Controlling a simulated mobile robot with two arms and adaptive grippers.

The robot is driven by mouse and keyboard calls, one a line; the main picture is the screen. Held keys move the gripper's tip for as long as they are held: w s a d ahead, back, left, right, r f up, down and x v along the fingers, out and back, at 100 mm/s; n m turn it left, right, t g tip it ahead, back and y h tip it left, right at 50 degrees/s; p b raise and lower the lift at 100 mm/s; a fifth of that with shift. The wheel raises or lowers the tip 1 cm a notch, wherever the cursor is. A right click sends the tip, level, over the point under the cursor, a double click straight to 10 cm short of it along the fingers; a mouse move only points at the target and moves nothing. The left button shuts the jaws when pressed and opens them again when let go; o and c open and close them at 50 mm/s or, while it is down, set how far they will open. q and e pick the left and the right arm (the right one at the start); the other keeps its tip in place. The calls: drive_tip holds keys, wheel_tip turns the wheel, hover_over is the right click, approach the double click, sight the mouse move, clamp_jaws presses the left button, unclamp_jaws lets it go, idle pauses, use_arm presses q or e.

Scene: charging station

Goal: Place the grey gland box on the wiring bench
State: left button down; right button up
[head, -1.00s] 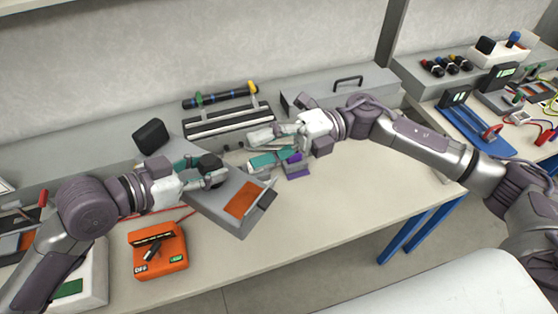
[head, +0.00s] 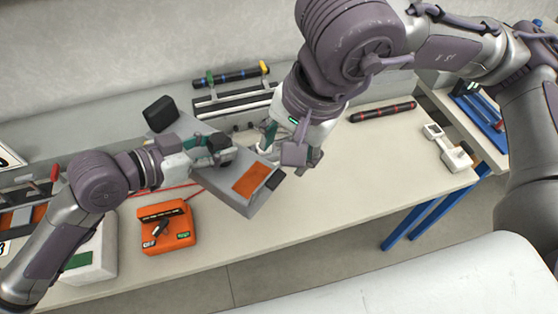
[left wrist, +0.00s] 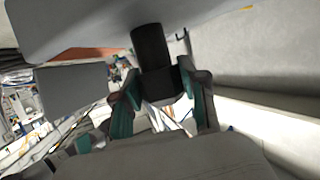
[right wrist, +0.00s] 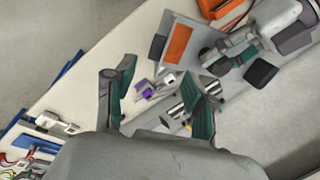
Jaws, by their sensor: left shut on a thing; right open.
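The grey gland box (head: 222,186) has an orange panel and black fittings. It is tilted over the wiring bench (head: 330,210); I cannot tell if an edge touches the bench. My left gripper (head: 218,150) is shut on a black gland of the box. In the left wrist view the black gland (left wrist: 151,46) stands between the left fingers (left wrist: 165,92), with the grey box wall above. My right gripper (right wrist: 158,98) is open and empty. In the head view its arm hides part of the bench, and its fingers are partly hidden beside the box's right end.
An orange meter (head: 166,228) sits in front of the box, with a white device (head: 90,250) left of it. A black tube with coloured bands (head: 231,75) lies behind. A red-banded tube (head: 382,112) and a white part (head: 450,148) lie at right. The bench's front right is clear.

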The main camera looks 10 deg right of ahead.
sight(274, 175)
drive_tip(key=x, duration=1)
drive_tip(key=shift+f, duration=0.4)
clamp_jaws()
use_arm(q)
drive_tip(key=c, duration=0.5)
unclamp_jaws()
drive_tip(key=shift+c, duration=0.2)
use_arm(e)
drive_tip(key=shift+a+r, duration=0.1)
